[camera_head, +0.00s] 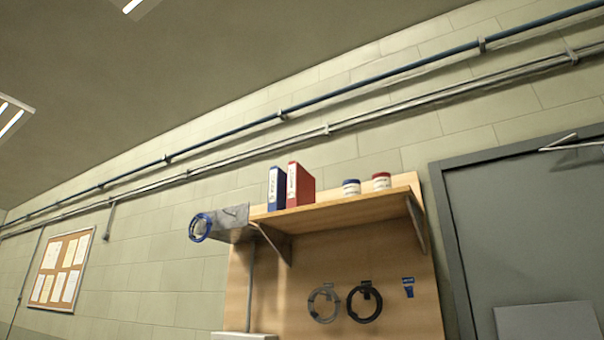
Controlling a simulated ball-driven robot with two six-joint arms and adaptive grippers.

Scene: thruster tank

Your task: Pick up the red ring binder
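The red ring binder (302,184) stands upright on a wooden wall shelf (345,212), with a white label on its spine. A blue ring binder (276,188) stands just to its left, close beside it. The view is tilted and looks up at the shelf from below. Neither of my grippers shows in this view.
Cable coils hang below. A grey door (525,235) is at right.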

